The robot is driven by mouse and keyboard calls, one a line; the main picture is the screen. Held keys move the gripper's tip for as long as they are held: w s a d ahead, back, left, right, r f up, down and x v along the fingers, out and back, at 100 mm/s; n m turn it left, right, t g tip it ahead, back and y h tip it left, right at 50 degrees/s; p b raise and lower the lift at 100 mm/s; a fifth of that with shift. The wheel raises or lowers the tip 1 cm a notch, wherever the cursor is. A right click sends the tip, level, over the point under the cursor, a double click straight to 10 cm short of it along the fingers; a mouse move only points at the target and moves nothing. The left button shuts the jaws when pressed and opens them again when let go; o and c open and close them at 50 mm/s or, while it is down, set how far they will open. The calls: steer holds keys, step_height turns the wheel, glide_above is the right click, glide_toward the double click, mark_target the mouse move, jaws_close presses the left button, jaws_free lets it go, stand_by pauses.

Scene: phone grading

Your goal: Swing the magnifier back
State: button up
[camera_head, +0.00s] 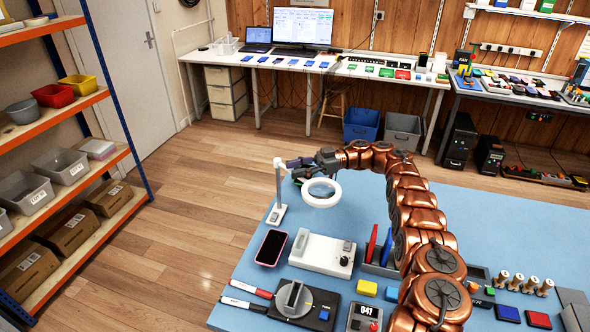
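The magnifier (334,200) is a white ring lens on a thin arm, joined to an upright white post (279,186) on a small base at the far left of the blue mat. Its ring hangs to the right of the post, over the mat behind a white device. My gripper (291,165) is dark and small in view, beside the top of the post and just behind the ring. The frame does not show clearly whether it touches the magnifier, or how far its fingers are apart. A dark green thing under the gripper is partly hidden.
A pink-edged phone (271,248) lies left of the white device (323,254) on the blue mat (367,210). A black unit with a grey dial (294,299), two pens and a numbered box stand nearer. My copper arm covers the mat's middle. The wooden floor at left is clear.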

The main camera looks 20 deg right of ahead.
mark_target(297, 167)
stand_by(0.3)
step_height(297, 167, up, 10)
steer(key=shift+f, duration=0.1)
stand_by(0.5)
